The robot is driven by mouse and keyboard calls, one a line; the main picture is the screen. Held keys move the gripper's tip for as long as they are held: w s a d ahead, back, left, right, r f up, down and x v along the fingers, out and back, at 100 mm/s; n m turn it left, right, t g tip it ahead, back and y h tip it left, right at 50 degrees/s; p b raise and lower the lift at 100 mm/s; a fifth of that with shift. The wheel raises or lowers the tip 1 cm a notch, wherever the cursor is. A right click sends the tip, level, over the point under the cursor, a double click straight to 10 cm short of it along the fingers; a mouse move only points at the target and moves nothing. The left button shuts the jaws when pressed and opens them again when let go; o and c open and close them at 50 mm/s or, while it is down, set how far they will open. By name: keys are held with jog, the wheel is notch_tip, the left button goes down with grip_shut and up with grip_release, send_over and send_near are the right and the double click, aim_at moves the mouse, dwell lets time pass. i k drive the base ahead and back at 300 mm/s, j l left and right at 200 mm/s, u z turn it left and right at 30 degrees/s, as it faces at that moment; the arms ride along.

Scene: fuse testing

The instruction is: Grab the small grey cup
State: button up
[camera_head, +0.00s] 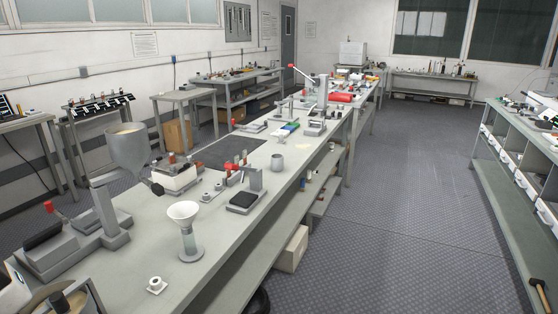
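My gripper does not show in this view.
A white funnel on a glass cylinder (189,232), a large grey hopper (128,150) and a white box-shaped device (177,178) stand nearer on the bench. A press with a red handle (316,105) stands farther back. The floor aisle (375,210) to the right is clear.

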aim_at(277, 163)
jog(key=i+l+u, duration=0.15)
jog(key=i+l, duration=0.35)
jog(key=i, duration=0.25)
jog(key=i+l+u, duration=0.2)
jog(key=i+l, duration=0.4)
jog(key=i+j, duration=0.1)
jog(key=i, duration=0.25)
jog(key=i+j, duration=0.1)
jog(key=i, duration=0.25)
